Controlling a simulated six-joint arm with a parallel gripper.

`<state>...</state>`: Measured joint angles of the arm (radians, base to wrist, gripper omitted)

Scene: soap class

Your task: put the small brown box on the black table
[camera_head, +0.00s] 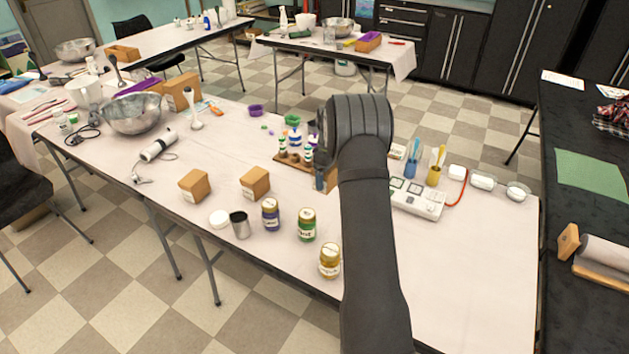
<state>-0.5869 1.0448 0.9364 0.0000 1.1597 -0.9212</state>
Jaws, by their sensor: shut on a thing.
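My gripper (322,176) is mostly hidden behind my own dark arm, over the white-covered table. A dark fingertip shows just left of the arm. It is shut on what looks like a small brown box (332,181), of which only a sliver shows beside the finger. Whether the box touches the table is hidden. Two more small brown boxes stand on the white table, one at left (194,186) and one nearer the middle (255,183). The black table (570,125) runs along the right side, apart from the white one.
Jars (307,225), a metal cup (239,225) and a white lid stand along the front edge. A wooden rack with bottles (292,157) is beside my gripper. A white device (418,199) is right of my arm. The black table holds a green mat (592,174) and a roll.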

